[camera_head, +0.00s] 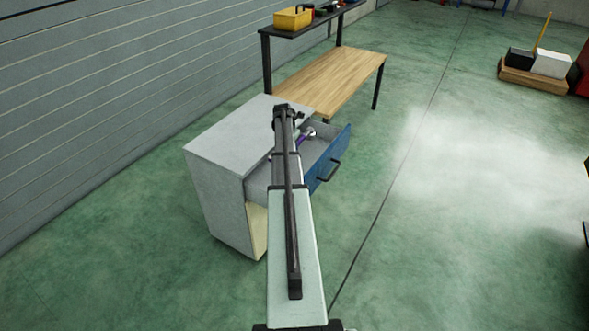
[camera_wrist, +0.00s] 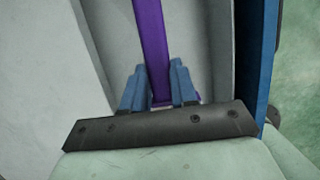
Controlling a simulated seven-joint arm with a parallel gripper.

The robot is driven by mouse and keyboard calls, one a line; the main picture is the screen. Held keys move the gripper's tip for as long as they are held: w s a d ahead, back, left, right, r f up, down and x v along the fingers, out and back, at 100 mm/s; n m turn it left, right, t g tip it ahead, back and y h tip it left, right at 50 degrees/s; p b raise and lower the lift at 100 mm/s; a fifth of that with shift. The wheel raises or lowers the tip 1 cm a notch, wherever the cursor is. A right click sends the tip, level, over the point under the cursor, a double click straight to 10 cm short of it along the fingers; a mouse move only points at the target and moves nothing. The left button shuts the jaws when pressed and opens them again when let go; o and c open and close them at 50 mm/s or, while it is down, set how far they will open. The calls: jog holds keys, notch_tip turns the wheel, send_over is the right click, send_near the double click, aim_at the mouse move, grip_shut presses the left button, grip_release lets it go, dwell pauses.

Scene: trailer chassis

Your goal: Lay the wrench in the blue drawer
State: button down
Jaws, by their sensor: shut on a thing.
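The blue drawer (camera_head: 330,165) is pulled out of a grey cabinet, and its grey inside shows. In the wrist view, the drawer's blue front (camera_wrist: 258,60) stands on the right. The purple wrench (camera_wrist: 151,32) runs up the middle of that view, between the blue fingers of my gripper (camera_wrist: 157,74). The gripper is shut on it. In the head view, part of the wrench (camera_head: 304,135) shows over the drawer's opening. My arm hides the rest and most of the gripper. I cannot tell whether the wrench touches the drawer floor.
The grey cabinet (camera_head: 222,145) stands beside the slatted wall. Behind it is a wooden workbench (camera_head: 335,82) with a dark shelf (camera_head: 318,24) holding a yellow box (camera_head: 292,18). The green floor to the right of the drawer is clear.

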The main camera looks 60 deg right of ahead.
jog(key=shift+s+d+f, duration=0.3)
jog(key=shift+d+f, duration=0.2)
jog(key=shift+f, duration=5.35)
jog(key=c, duration=0.9)
grip_release()
jog(key=v, duration=1.2)
